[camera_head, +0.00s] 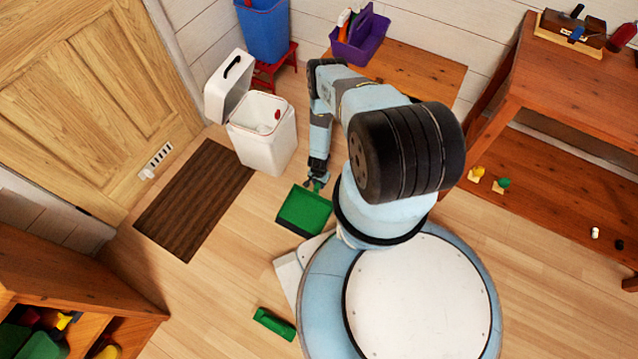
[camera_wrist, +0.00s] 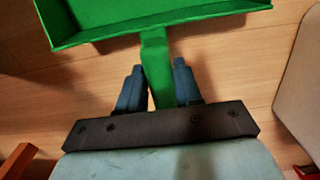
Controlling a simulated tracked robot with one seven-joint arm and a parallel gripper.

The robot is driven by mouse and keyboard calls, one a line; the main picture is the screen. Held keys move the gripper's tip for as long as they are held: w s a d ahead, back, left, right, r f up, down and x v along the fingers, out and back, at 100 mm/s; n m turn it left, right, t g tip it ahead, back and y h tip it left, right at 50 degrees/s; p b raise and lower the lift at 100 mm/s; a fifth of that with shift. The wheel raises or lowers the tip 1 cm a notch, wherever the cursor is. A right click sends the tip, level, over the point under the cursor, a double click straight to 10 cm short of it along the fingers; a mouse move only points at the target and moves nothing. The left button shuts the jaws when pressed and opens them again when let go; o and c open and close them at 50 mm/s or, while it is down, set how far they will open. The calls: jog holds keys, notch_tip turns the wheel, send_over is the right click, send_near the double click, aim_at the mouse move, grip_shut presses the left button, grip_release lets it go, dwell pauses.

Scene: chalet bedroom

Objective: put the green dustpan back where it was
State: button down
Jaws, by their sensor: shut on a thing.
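The green dustpan (camera_head: 304,211) is in front of my arm in the head view, over the wooden floor between the white bin and my base. My gripper (camera_head: 315,184) is shut on its handle. In the wrist view my gripper's two dark fingers (camera_wrist: 158,88) stand on either side of the green handle, and the dustpan's pan (camera_wrist: 140,18) spreads beyond them. Whether the pan touches the floor I cannot tell. Where the dustpan was before does not show.
A white bin (camera_head: 265,143) with its lid open stands beyond the dustpan. A brown mat (camera_head: 195,200) lies to the left by the door. Another green object (camera_head: 274,324) lies on the floor near my base. A low shelf (camera_head: 75,285) with colored items is at lower left.

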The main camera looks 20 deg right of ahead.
jog(key=shift+f, duration=0.35)
jog(key=c, duration=0.7)
grip_release()
jog(key=shift+r, duration=0.15)
notch_tip(320, 180, up, 13)
jog(key=shift+r, duration=0.2)
